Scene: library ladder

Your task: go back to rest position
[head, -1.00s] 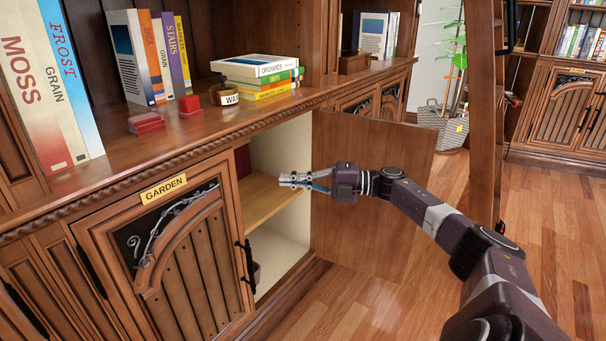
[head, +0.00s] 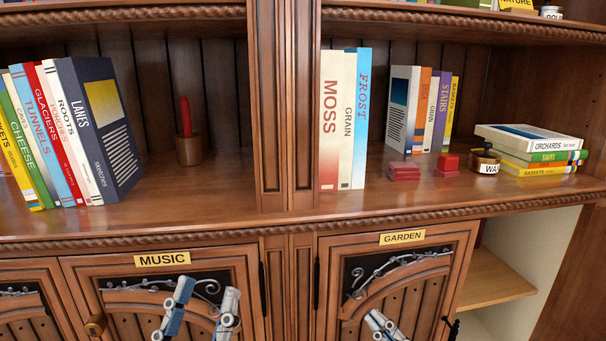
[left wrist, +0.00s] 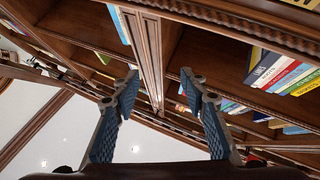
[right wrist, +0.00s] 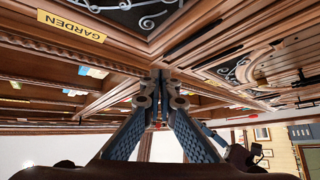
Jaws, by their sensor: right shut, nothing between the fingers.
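My left gripper (head: 202,300) is at the bottom of the head view, in front of the MUSIC cabinet door (head: 190,275). Its two fingers stand apart with nothing between them, as the left wrist view (left wrist: 160,88) also shows. My right gripper (head: 383,325) is at the bottom edge, in front of the GARDEN cabinet door (head: 400,262). Its fingertips meet in the right wrist view (right wrist: 161,85), with nothing held. Both grippers point upward and are apart from each other. Most of both arms is out of the head view.
The bookcase counter (head: 300,225) runs just above both grippers. It holds leaning books (head: 100,140), upright books (head: 345,120), red blocks (head: 405,171) and a stack of books (head: 530,150). An open cabinet compartment (head: 500,275) lies right of the GARDEN door.

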